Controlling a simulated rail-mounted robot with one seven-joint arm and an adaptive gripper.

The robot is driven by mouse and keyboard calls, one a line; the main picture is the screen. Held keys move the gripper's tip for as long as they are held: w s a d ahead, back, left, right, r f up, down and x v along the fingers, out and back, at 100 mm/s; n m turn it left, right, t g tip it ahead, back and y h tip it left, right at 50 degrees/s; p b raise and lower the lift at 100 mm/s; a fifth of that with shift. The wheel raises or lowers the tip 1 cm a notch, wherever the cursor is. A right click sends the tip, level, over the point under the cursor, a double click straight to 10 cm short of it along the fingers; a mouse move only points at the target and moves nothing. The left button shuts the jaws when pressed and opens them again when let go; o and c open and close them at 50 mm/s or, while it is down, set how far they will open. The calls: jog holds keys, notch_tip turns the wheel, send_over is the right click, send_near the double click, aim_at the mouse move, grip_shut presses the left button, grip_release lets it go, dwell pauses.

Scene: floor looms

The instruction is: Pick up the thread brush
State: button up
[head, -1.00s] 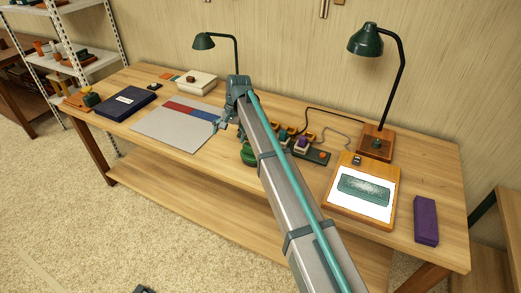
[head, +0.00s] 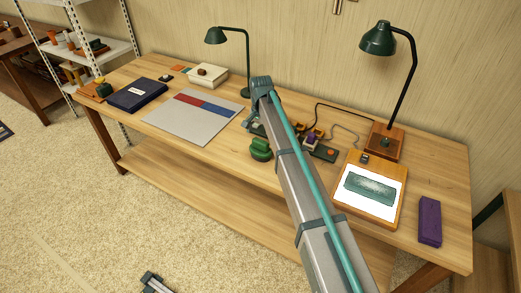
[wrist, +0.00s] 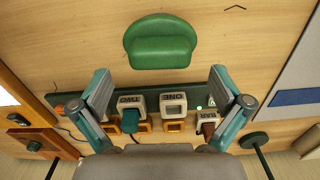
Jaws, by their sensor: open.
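A rounded green object (head: 261,148) lies near the table's front edge, just left of my arm in the head view. It looks like a brush with a curved grip, but I see no bristles and cannot confirm that it is the thread brush. In the wrist view the green object (wrist: 161,42) stands clear beyond my fingertips, roughly centred between them. My gripper (wrist: 160,85) is open and empty, above the row of labelled blocks. In the head view the gripper is mostly hidden behind the arm.
A dark green strip (wrist: 190,102) carries blocks marked TWO (wrist: 130,108), ONE (wrist: 173,104) and BAR (wrist: 208,121). A grey board (head: 195,118) lies left, a lit pad (head: 370,190) and purple box (head: 430,221) right. Desk lamps (head: 378,40) stand behind. Bare wood surrounds the green object.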

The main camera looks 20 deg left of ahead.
aim_at(260, 141)
jog(key=shift+s+f+p, duration=0.1)
jog(key=shift+f+p, duration=0.35)
jog(key=shift+f, duration=1.4)
jog(key=c, duration=1.5)
jog(key=shift+r, duration=0.15)
